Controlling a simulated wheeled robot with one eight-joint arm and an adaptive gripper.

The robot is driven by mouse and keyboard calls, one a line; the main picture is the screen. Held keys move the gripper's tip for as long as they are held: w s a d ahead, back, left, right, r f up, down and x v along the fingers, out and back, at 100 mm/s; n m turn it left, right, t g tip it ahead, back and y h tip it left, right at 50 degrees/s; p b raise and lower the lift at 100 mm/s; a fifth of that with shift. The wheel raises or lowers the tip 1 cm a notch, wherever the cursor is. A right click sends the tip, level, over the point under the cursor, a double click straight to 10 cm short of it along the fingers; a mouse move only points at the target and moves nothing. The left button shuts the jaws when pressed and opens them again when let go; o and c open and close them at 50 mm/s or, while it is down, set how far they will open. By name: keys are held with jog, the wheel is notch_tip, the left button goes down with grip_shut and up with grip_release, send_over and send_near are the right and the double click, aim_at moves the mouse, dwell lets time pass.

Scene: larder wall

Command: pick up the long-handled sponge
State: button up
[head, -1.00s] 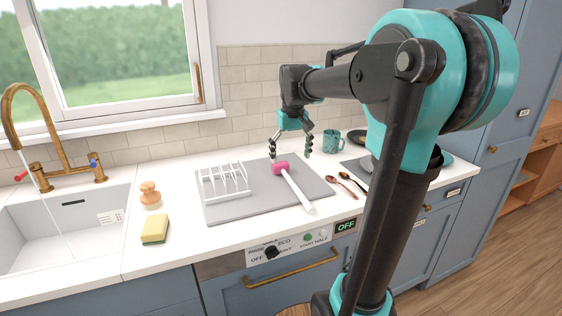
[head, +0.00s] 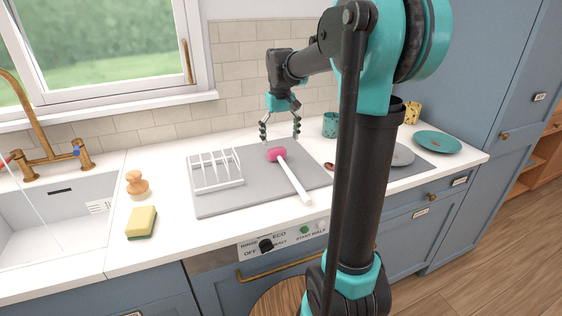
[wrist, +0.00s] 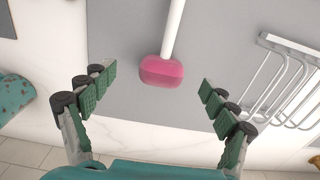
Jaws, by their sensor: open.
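The long-handled sponge (head: 288,174) lies on the grey mat (head: 212,203), with a pink sponge head toward the wall and a white handle running toward the counter's front edge. My gripper (head: 280,138) is open and empty, pointing down above and just behind the pink head. In the wrist view the pink head (wrist: 161,71) shows ahead of and between the two open fingers (wrist: 155,88), not touching them. The far end of the handle is cut off by the top of that view.
A white dish rack (head: 216,172) stands on the mat, left of the sponge. A yellow sponge (head: 141,222) and a wooden brush (head: 137,184) lie by the sink. A teal mug (head: 330,125) stands right of my gripper. A teal plate (head: 437,142) is far right.

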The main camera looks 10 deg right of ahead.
aim_at(278, 150)
jog(key=f, duration=0.5)
jog(key=shift+w+a+f, duration=0.1)
jog(key=shift+a+f, duration=0.05)
jog(key=shift+a, duration=0.2)
jog(key=shift+f, duration=0.65)
jog(key=shift+c, duration=0.3)
jog(key=c, duration=1.3)
jog(key=shift+r, duration=0.2)
